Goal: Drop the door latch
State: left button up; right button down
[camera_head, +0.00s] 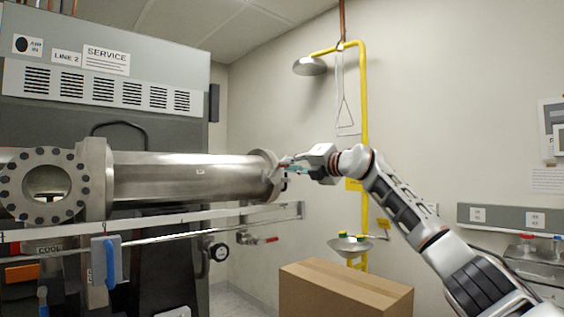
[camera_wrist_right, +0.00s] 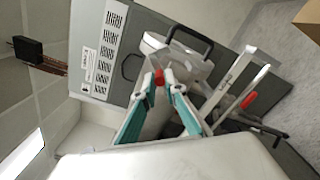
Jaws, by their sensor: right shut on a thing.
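My right gripper (camera_head: 291,168) is at the right end of the horizontal metal tube, beside its end flange (camera_head: 268,178). In the right wrist view its teal fingers (camera_wrist_right: 160,84) close on a small red piece (camera_wrist_right: 159,76), which looks like the grip of the door latch. The rest of the latch is hidden by the fingers or too small to make out. The flange at the tube's end also shows just beyond the fingers in the wrist view. My left gripper is in neither view.
A white rail (camera_head: 150,222) runs below the tube. A red-handled valve (camera_head: 270,240) sits lower, under the tube's end. A cardboard box (camera_head: 345,289) stands in front, below my right arm. A yellow shower post (camera_head: 364,110) rises behind the gripper.

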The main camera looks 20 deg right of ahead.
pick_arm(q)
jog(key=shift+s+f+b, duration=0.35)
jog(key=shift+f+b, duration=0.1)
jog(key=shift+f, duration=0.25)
pick_arm(e)
jog(key=shift+w+d+f+m, duration=0.15)
jog(key=shift+f+m, duration=0.4)
jog(key=shift+m, duration=1.15)
jog(key=shift+d+f+m, duration=0.2)
jog(key=shift+f+m, duration=0.35)
jog(key=shift+m, duration=1.15)
jog(key=shift+w+d+f+m, duration=0.15)
jog(key=shift+f+m, duration=0.4)
jog(key=shift+m, duration=1.15)
jog(key=shift+f, duration=0.15)
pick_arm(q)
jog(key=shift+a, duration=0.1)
pick_arm(e)
jog(key=shift+f, duration=0.15)
jog(key=c, duration=2.4)
grip_release()
jog(key=o, duration=0.3)
jog(key=shift+s, duration=0.1)
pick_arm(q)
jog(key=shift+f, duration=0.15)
pick_arm(e)
jog(key=shift+d, duration=0.15)
